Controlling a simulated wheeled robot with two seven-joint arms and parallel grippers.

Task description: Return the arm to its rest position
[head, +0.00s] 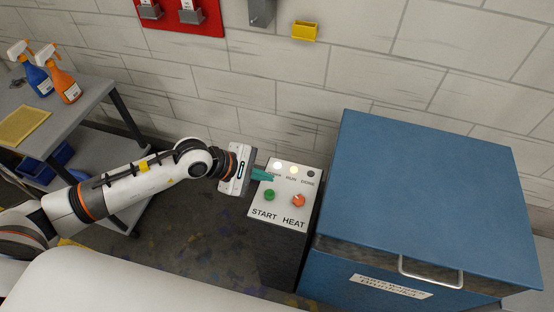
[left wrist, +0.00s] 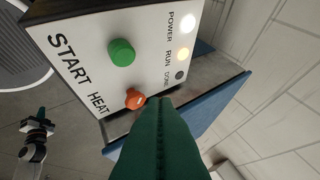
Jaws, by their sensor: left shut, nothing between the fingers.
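My left arm comes in from the left in the head view. Its gripper (head: 262,175) is shut and empty, with its green fingers over the upper left part of the white control panel (head: 262,214). In the left wrist view the closed fingers (left wrist: 160,108) point toward the panel near the orange HEAT knob (left wrist: 135,98). The green START button (left wrist: 121,52) stands beside the knob. The POWER (left wrist: 187,22) and RUN (left wrist: 183,54) lamps are lit; the DONE lamp (left wrist: 180,75) is dark. I cannot tell whether the fingers touch the panel. My right gripper does not show in the head view.
A large blue cabinet (head: 430,185) with a metal handle stands right of the panel. A grey cart (head: 75,112) with spray bottles (head: 65,85) and a yellow sponge-like pad (head: 22,125) stands at the left. The brick wall is behind. Floor shows between cart and panel.

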